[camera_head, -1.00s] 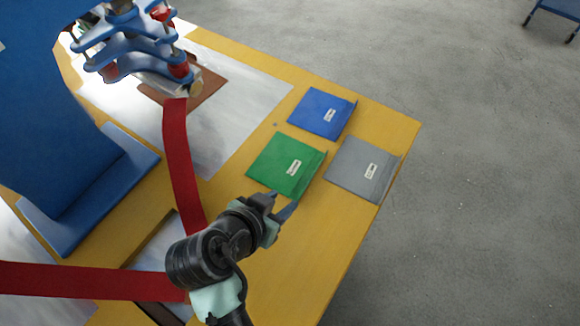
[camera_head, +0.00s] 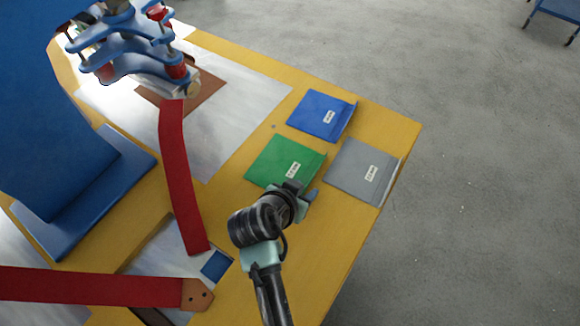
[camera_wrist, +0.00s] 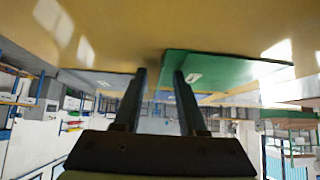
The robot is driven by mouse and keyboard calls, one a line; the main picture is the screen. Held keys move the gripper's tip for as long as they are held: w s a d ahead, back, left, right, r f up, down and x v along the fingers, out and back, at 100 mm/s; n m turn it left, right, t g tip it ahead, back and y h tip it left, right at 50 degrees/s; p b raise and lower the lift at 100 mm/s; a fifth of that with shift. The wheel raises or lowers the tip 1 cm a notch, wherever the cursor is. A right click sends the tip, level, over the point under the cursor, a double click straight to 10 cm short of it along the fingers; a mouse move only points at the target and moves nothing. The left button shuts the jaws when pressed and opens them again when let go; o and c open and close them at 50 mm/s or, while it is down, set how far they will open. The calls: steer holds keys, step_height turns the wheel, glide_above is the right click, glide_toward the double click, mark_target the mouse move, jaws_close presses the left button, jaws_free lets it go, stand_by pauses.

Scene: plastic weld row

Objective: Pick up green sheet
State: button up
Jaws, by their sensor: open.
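The green sheet (camera_head: 275,160) lies flat on the yellow table, with a white label and a raised lip along its right edge. My gripper (camera_head: 302,189) is open and empty at the sheet's lower right corner in the head view, overlapping that corner. In the wrist view the green sheet (camera_wrist: 235,70) is at upper right, its left edge between the two fingertips of my gripper (camera_wrist: 161,72). The right finger overlaps the sheet in the picture, while the left finger is against bare table. I cannot tell whether either finger touches it.
A blue sheet (camera_head: 313,113) lies above the green one and a grey sheet (camera_head: 350,165) to its right. Red straps (camera_head: 178,180) and a blue machine (camera_head: 45,110) stand to the left. The table's right edge is close beyond the grey sheet.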

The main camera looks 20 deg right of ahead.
steer(key=shift+c, duration=0.2)
jaws_close()
steer(key=shift+r, duration=0.1)
